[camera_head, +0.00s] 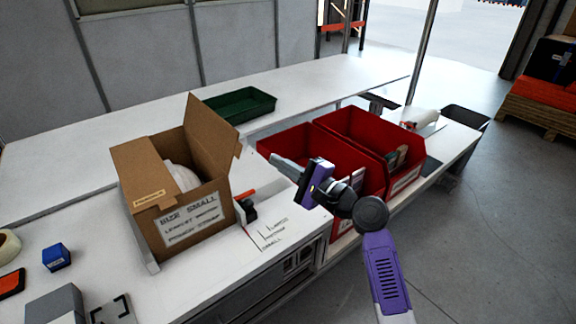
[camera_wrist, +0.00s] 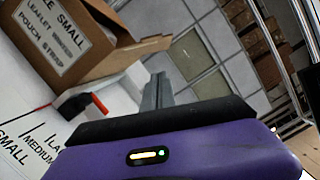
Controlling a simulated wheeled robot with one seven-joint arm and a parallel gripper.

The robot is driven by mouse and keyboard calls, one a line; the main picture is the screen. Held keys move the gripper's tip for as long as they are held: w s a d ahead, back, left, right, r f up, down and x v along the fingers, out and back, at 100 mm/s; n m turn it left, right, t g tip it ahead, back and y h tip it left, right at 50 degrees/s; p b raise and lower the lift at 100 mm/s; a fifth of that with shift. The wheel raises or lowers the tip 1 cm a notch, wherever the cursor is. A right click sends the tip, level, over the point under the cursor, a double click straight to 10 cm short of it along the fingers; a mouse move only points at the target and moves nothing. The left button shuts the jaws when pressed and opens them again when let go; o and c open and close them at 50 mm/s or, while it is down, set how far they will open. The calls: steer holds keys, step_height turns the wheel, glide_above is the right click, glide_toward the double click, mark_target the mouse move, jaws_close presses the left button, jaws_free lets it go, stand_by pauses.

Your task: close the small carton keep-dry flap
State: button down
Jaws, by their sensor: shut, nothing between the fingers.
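The small carton (camera_head: 180,240) stands on the white bench at left centre, labelled SIZE SMALL. A white rounded shell (camera_head: 182,176) shows inside its partly open top. A tall flap (camera_head: 208,128) stands up at the back, and another brown flap edge rises at the right. My gripper (camera_head: 276,160) is shut and empty, right of the carton and apart from it, pointing left. In the wrist view, the closed fingers (camera_wrist: 157,92) are right of the carton (camera_wrist: 60,45), whose flap (camera_wrist: 125,58) juts toward them.
Two red bins (camera_head: 368,135) stand behind and right of my gripper. A green tray (camera_head: 240,105) lies behind the carton. A black-and-red tool (camera_head: 247,208) lies close to the carton's right side. A blue box (camera_head: 56,257) and tape sit at left. The back bench is mostly clear.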

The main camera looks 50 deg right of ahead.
steer(key=w+a+r+p, duration=0.2)
steer(key=w+a, duration=0.1)
steer(key=w, duration=0.3)
steer(key=shift+a, duration=0.15)
steer(key=shift+a+r, duration=0.1)
stand_by(0.3)
